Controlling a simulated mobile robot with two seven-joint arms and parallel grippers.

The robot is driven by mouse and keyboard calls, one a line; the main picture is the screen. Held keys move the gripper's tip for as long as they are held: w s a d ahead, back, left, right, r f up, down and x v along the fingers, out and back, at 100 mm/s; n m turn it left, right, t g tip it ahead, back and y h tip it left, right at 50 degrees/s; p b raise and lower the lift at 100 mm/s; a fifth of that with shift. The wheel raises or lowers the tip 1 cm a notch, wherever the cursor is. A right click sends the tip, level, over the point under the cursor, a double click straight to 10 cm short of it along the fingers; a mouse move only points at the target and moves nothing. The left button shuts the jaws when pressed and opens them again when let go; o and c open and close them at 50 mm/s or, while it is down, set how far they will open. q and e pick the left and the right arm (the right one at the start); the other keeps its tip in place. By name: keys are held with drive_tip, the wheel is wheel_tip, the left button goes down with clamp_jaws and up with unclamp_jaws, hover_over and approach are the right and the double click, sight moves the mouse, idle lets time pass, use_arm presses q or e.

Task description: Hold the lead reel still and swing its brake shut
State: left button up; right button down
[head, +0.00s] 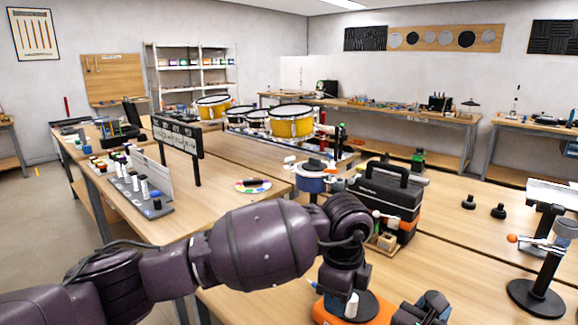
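A low orange body with a dark round top, which looks like the lead reel (377,312), stands at the bottom centre on the near table, cut off by the lower edge. A short white upright piece stands at its middle. My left gripper (340,288) points down over the dark top and covers part of it. Its fingers are too dark and hidden to show whether they are open or touching the reel. A dark gripper part, apparently my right gripper (426,309), is just right of the orange body, cut off by the frame. I cannot make out the brake.
A black and orange toolbox (388,198) stands just behind the reel. A black stand with an orange ball (536,297) is at the right. Two small black knobs (483,206) lie beyond. The wooden tabletop (455,255) between them is clear.

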drive_tip(key=shift+f, duration=0.3)
drive_tip(key=c, duration=0.7)
unclamp_jaws()
drive_tip(key=shift+r, duration=0.15)
